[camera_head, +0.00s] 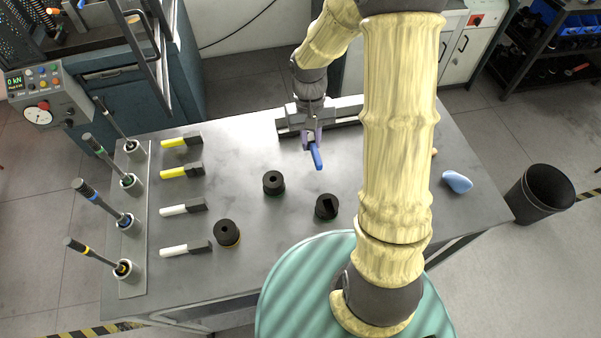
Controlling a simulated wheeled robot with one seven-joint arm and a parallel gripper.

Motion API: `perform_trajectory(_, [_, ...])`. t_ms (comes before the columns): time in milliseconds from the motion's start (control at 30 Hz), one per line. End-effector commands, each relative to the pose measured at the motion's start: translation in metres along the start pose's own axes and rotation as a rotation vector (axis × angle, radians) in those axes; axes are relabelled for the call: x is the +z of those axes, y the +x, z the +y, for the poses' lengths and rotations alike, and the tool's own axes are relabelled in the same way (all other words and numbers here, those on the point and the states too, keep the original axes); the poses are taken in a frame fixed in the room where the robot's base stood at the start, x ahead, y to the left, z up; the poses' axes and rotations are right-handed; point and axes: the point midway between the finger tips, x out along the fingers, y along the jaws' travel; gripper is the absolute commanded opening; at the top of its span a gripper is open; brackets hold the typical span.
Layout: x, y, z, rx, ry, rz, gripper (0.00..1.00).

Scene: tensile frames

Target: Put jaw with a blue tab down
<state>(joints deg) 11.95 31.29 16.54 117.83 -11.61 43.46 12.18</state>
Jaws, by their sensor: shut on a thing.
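My gripper (311,135) is over the back middle of the grey table (260,230), in front of a dark rail. It is shut on the jaw with a blue tab (317,156). The blue tab hangs down below the fingers, slightly tilted. Most of the jaw's body is hidden by the fingers. I cannot tell whether the jaw touches the table.
Three black round blocks (273,182) stand mid-table. Several yellow-and-black or white-and-black pieces (182,141) lie at left, beside a rack (133,240) of upright rods. A light blue object (457,181) lies at right. Bare tabletop shows around the blocks.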

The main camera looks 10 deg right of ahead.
Motion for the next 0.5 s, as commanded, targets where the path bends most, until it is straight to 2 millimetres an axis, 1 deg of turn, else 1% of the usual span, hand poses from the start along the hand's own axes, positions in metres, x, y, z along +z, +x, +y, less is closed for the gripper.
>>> perform_trajectory(67, [0.0, 0.001, 0.0, 0.0, 0.0, 0.0, 0.0])
perform_trajectory(167, [-0.001, 0.008, 0.0, 0.0, 0.0, -0.003, 0.0])
perform_trajectory(400, [-0.008, 0.044, 0.0, 0.0, 0.0, -0.005, 0.0])
perform_trajectory(500, [-0.01, 0.054, 0.0, 0.0, -0.001, -0.002, 0.0])
